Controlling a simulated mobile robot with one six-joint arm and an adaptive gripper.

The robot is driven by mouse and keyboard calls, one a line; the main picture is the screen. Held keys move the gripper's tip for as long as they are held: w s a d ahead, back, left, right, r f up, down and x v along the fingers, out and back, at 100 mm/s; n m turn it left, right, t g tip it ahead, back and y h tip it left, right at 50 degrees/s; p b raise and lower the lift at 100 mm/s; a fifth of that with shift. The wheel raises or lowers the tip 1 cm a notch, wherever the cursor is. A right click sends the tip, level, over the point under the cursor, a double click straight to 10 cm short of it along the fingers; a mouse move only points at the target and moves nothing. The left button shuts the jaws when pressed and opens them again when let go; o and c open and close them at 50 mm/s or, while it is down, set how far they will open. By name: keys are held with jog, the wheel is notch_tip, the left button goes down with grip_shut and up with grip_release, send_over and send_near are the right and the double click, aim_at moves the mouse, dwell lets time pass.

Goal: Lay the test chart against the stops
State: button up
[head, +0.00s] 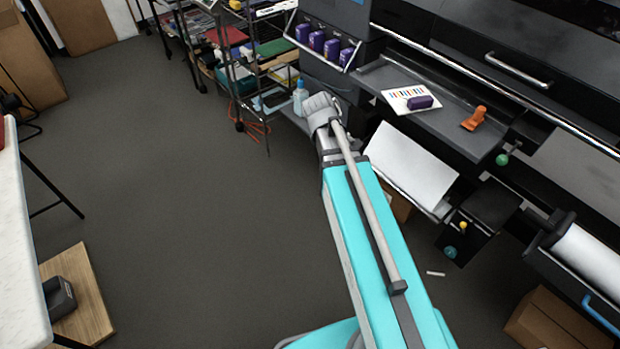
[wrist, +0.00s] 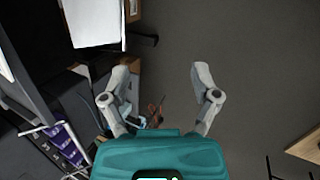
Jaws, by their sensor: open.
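The test chart (head: 405,97), a white sheet with coloured patches, lies on the grey shelf (head: 453,124) of the large printer. I cannot make out the stops. My arm reaches up the middle of the head view, and its end is beside the printer, left of and below the chart. My gripper (wrist: 160,92) is open and empty in the wrist view, with floor between its fingers. The chart does not show clearly in the wrist view.
An orange tool (head: 474,118) lies on the shelf right of the chart. Several purple cartridges (head: 317,41) stand in a rack on the printer. A wire shelf unit (head: 247,60) and a bottle (head: 300,97) are near my arm's end. The floor (head: 190,170) at left is clear.

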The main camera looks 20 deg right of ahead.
jog(key=s+a+f+m+y, duration=0.1)
jog(key=s+a+m+y, duration=0.3)
jog(key=a, duration=0.8)
jog(key=s+m, duration=0.2)
jog(key=s, duration=0.1)
jog(key=shift+f+y, duration=0.35)
jog(key=shift+y, duration=0.05)
jog(key=shift+o, duration=0.5)
jog(key=shift+s+d, duration=0.1)
jog(key=c, duration=0.4)
